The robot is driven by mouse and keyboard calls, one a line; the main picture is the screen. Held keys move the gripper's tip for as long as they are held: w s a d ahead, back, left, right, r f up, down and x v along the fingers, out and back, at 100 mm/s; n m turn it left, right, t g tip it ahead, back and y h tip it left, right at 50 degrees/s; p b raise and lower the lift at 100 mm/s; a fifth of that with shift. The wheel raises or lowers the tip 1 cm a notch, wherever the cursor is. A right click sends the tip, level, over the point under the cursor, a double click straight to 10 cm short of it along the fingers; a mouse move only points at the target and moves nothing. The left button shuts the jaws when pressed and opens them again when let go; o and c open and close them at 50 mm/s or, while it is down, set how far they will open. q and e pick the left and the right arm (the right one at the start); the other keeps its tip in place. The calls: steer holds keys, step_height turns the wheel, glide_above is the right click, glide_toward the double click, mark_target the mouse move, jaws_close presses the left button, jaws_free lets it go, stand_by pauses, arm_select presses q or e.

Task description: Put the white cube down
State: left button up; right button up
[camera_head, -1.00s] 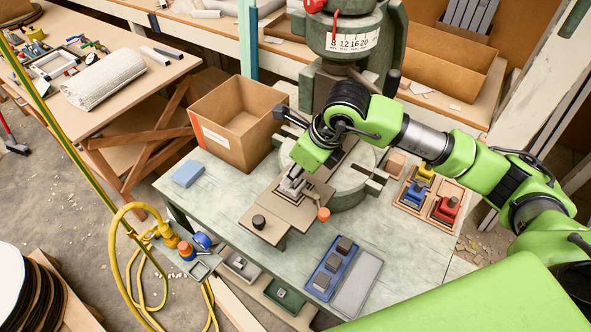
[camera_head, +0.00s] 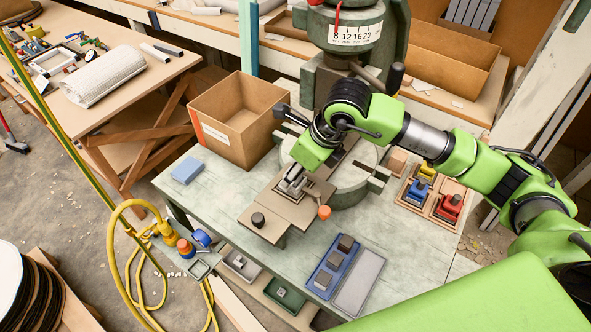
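No white cube can be made out in the head view. My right arm reaches in from the right, and its green wrist (camera_head: 311,154) is above the fly press's working area. My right gripper (camera_head: 292,181) seems to be just below the wrist, low over the brown plate (camera_head: 293,208) at the front of the press. Its fingers are small and hard to separate from the metal parts there, so I cannot tell whether it is open or holds anything. My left gripper is out of view.
The fly press (camera_head: 350,60) stands behind the wrist. An open cardboard box (camera_head: 225,145) is to its left. A blue block (camera_head: 187,170), a blue tray (camera_head: 323,281), a grey tray (camera_head: 359,284) and a wooden tray (camera_head: 432,214) lie on the bench. The bench's left front is mostly clear.

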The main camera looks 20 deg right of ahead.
steer(key=shift+s, duration=0.15)
steer(key=shift+r+p, duration=0.45)
steer(key=shift+p, duration=0.1)
steer(key=shift+r+p, duration=0.4)
steer(key=shift+p, duration=0.1)
steer(key=shift+b+v, duration=0.75)
steer(key=shift+v, duration=0.05)
steer(key=b+v, duration=0.1)
steer(key=v, duration=0.9)
steer(key=shift+f, duration=0.15)
